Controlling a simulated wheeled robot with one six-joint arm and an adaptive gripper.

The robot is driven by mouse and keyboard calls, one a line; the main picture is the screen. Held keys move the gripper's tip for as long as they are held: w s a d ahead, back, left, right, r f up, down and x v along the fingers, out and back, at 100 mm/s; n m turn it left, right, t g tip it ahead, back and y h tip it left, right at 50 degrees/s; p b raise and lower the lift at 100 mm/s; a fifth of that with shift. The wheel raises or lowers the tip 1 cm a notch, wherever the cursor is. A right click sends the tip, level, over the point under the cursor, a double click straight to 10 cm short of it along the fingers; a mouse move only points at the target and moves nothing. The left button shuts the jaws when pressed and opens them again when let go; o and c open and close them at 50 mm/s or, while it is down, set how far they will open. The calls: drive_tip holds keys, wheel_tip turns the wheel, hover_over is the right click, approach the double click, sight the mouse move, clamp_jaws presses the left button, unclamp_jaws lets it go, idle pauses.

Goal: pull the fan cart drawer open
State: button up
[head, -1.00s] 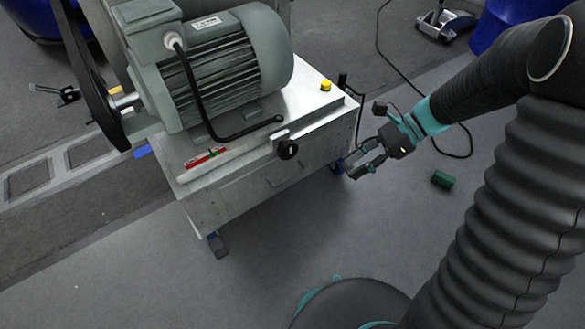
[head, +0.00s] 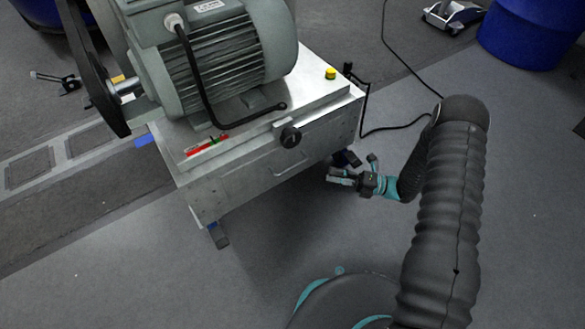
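The fan cart (head: 215,192) is a grey metal box on casters, with a large grey motor (head: 225,60) on top. Its drawer (head: 272,172) is in the front face and looks flush with it. A thin bar handle (head: 288,166) shows on the drawer front, below a black round knob (head: 290,137). My gripper (head: 335,175) is low beside the cart's right front corner, right of the handle and apart from it. Its fingers point left and look spread with nothing between them.
A black cable (head: 395,128) runs over the floor behind my arm. A blue drum (head: 525,35) and a floor jack (head: 452,15) stand at the back right. A caster (head: 217,236) sits under the cart's left corner. The floor before the cart is clear.

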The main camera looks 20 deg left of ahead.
sight(292, 167)
drive_tip(key=shift+m, duration=0.4)
drive_tip(key=a, duration=0.9)
drive_tip(key=s+a+r, duration=0.1)
drive_tip(key=a, duration=0.3)
drive_tip(key=shift+s+a, duration=0.1)
drive_tip(key=shift+a, duration=0.25)
clamp_jaws()
